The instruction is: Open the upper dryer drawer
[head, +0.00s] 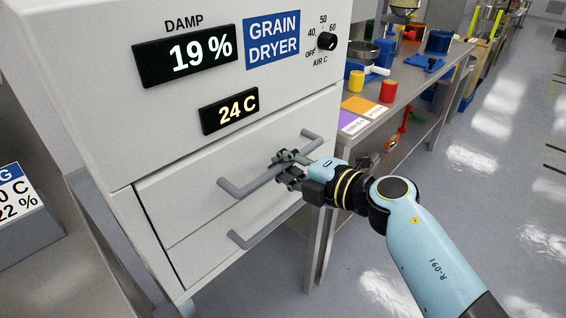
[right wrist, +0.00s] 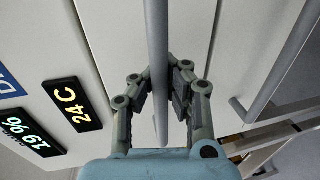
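The grain dryer (head: 100,80) is a white cabinet filling the left of the head view. Its upper drawer (head: 195,205) looks closed, its front level with the lower drawer (head: 205,262). A grey bar handle (head: 245,187) runs across the upper drawer front; it also shows in the right wrist view (right wrist: 157,30). My right gripper (head: 287,167) has its fingers on both sides of this bar, near its middle. In the right wrist view the fingers (right wrist: 160,75) are drawn in close around the bar; the exact contact is hard to see. My left gripper is out of view.
The lower drawer has its own bar handle (head: 255,230) just below. A metal bench (head: 400,105) with coloured cups and cards stands to the right of the dryer. A grey display box (head: 25,225) sits at far left. The floor (head: 480,180) in front and right is clear.

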